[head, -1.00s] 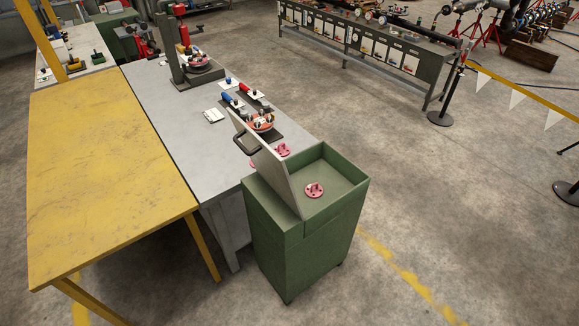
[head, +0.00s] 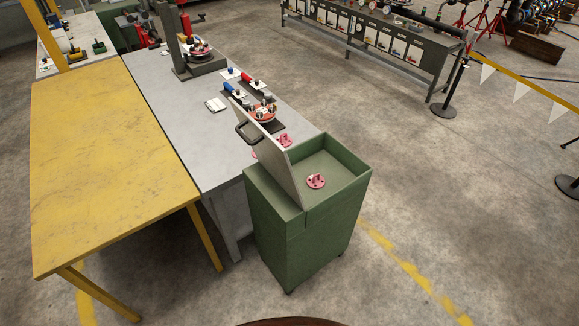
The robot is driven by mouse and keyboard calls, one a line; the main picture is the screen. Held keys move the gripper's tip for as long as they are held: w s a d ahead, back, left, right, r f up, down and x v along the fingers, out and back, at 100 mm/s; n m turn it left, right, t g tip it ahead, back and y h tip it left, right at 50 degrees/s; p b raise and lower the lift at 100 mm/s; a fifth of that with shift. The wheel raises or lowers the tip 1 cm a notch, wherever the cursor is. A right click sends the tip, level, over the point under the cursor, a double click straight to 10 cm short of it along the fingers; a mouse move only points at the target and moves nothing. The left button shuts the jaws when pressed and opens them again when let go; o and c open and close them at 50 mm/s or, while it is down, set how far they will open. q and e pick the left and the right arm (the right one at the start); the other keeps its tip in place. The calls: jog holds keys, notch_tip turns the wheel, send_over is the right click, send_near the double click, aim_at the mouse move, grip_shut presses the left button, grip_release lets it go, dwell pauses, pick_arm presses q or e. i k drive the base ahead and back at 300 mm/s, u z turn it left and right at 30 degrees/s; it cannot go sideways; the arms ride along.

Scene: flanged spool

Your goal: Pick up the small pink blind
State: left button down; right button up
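A small pink round blind (head: 316,181) with short upright parts on it lies in the open top tray of the green cabinet (head: 298,235). A second small pink piece (head: 284,140) shows on the grey table, just behind the cabinet's raised pale panel (head: 277,160). A sliver of pink also shows left of that panel, mostly hidden. I cannot tell the pieces' sizes apart well at this distance. Neither of my grippers is in view.
The grey table (head: 185,125) holds a larger red-rimmed flange (head: 262,112), blue- and red-handled tools and a stand (head: 190,50). A yellow table (head: 105,160) adjoins it at left. Floor right of the cabinet is clear up to a barrier post (head: 445,110).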

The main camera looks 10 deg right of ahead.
aim_at(314, 181)
jog(key=u, duration=0.8)
jog(key=i, duration=1.1)
jog(key=z, duration=0.65)
jog(key=i, duration=0.5)
jog(key=z, duration=0.55)
